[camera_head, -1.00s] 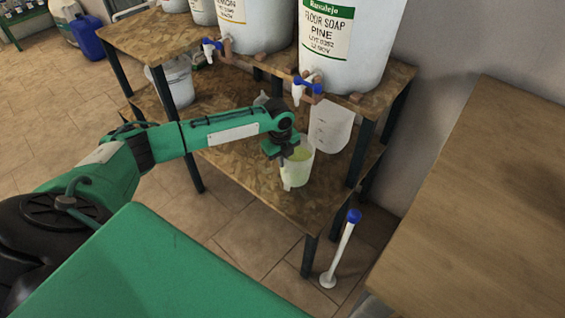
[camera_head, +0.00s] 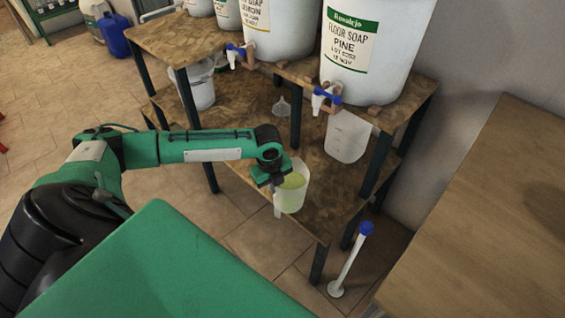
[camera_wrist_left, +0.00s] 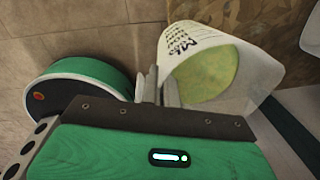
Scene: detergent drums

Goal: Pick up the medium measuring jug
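The medium measuring jug (camera_head: 292,194) is translucent white with yellow-green liquid inside. My left gripper (camera_head: 272,184) is at its left side in the head view, and the jug is near the lower shelf's front edge. In the left wrist view the jug (camera_wrist_left: 235,65) shows with dark handwriting on its wall and the liquid's surface visible. The left gripper's fingers (camera_wrist_left: 158,88) are close together at the jug's near side, shut on it; the exact grip spot is partly hidden. My right gripper is not in view.
A larger clear jug (camera_head: 347,138) stands behind on the lower shelf (camera_head: 262,135), with a small clear vessel (camera_head: 282,107) further left. Soap drums (camera_head: 365,55) with blue taps (camera_head: 326,96) stand above. A white rod with blue top (camera_head: 352,258) stands on the floor. A wooden table (camera_head: 490,210) is at right.

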